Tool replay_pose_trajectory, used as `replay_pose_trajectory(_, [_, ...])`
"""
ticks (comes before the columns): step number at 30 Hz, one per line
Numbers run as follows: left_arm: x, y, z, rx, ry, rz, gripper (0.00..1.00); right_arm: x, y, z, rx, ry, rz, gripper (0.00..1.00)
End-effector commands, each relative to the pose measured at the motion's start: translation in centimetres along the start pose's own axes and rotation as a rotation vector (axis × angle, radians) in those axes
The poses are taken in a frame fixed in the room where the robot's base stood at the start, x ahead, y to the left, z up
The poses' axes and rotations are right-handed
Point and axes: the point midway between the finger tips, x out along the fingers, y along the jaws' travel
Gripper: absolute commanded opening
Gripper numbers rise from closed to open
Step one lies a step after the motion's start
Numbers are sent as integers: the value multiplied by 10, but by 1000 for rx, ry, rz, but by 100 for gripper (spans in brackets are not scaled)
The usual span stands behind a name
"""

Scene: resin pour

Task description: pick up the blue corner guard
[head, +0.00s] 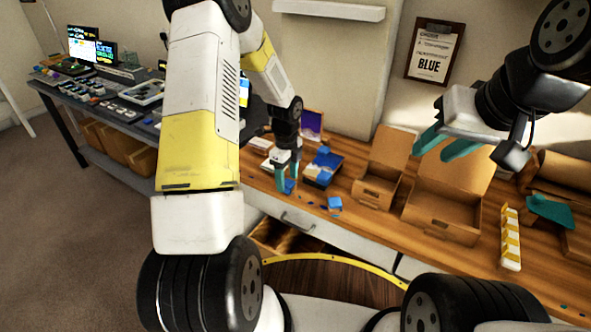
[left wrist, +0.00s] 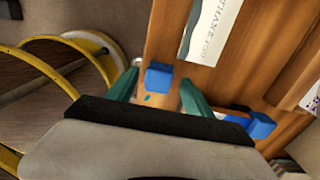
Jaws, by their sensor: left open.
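A small blue corner guard (head: 289,187) lies on the wooden bench at my left gripper (head: 287,184). In the left wrist view the blue piece (left wrist: 158,78) shows between the two teal fingers of that gripper (left wrist: 157,88), which are apart. I cannot tell whether either finger touches it. A second blue piece (head: 334,203) lies on the bench to the right, near the front edge. My right gripper (head: 433,155) hangs above the bench at the right, with its teal fingers apart and nothing visible between them.
A tray with blue items (head: 321,172) stands just right of my left gripper. Open cardboard boxes (head: 440,215) stand farther right, beside a white and yellow strip (head: 510,240). A drawer (head: 272,238) is open below the bench. A clipboard (head: 434,52) reading BLUE hangs on the wall.

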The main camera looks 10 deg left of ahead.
Motion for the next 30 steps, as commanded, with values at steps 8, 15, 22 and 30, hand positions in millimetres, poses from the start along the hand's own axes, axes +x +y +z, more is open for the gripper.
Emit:
replay_pose_trajectory(8, [6, 0, 0, -2, -1, 0, 60, 0, 0, 0, 0, 0, 0, 36])
replay_pose_trajectory(15, [5, 0, 0, -2, -1, 0, 19, 0, 0, 0, 0, 0, 0, 36])
replay_pose_trajectory(22, [5, 0, 0, -2, 0, 0, 0, 0, 0, 0, 0, 0, 0, 36])
replay_pose_trajectory(30, [-1, 0, 0, -2, -1, -2, 0, 0, 0, 0, 0, 0, 0, 36])
